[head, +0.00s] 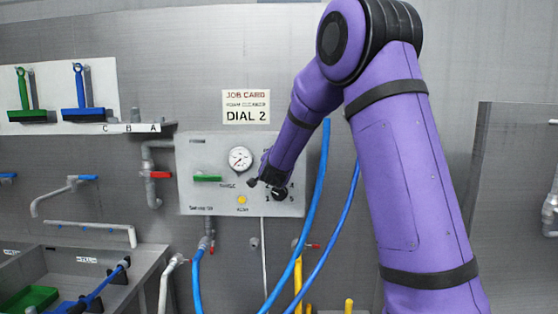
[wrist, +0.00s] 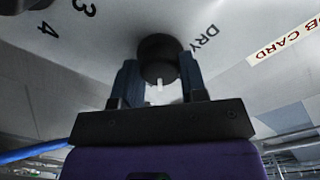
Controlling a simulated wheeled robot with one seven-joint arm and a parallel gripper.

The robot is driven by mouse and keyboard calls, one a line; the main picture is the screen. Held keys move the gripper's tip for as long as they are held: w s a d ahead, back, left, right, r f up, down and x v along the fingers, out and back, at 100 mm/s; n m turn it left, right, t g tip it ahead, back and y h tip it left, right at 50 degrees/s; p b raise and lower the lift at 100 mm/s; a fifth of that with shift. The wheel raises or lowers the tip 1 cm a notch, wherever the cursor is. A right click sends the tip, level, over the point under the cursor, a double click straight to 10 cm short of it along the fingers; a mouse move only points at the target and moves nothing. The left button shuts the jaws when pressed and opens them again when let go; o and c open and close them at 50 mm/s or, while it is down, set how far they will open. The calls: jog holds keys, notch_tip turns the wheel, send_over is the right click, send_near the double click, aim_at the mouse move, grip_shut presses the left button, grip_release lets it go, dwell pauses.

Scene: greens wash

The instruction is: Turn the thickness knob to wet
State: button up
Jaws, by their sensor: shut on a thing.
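The dark round knob (wrist: 160,52) sits on the grey control panel (head: 225,197), with a white mark on its near end. My gripper (wrist: 160,84) is shut on it, one finger on each side. In the head view the knob (head: 279,194) is partly covered by my gripper (head: 264,184) and arm. The wrist view shows the printed marks 3, 4 and DRY (wrist: 204,36) around the knob. The word WET is not readable in either view. I cannot tell which marking the knob points to.
A pressure gauge (head: 241,159), a green lever (head: 207,179) and a yellow button (head: 242,199) are on the panel. A job card (head: 246,107) above reads DIAL 2. Blue hoses (head: 323,178) hang close to my arm. A sink (head: 85,270) stands at lower left.

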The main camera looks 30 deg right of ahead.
jog(key=shift+m, duration=0.8)
jog(key=o, duration=0.9)
jog(key=shift+s, duration=0.1)
jog(key=v, duration=1)
jog(key=shift+s+a, duration=0.2)
jog(key=shift+s, duration=0.05)
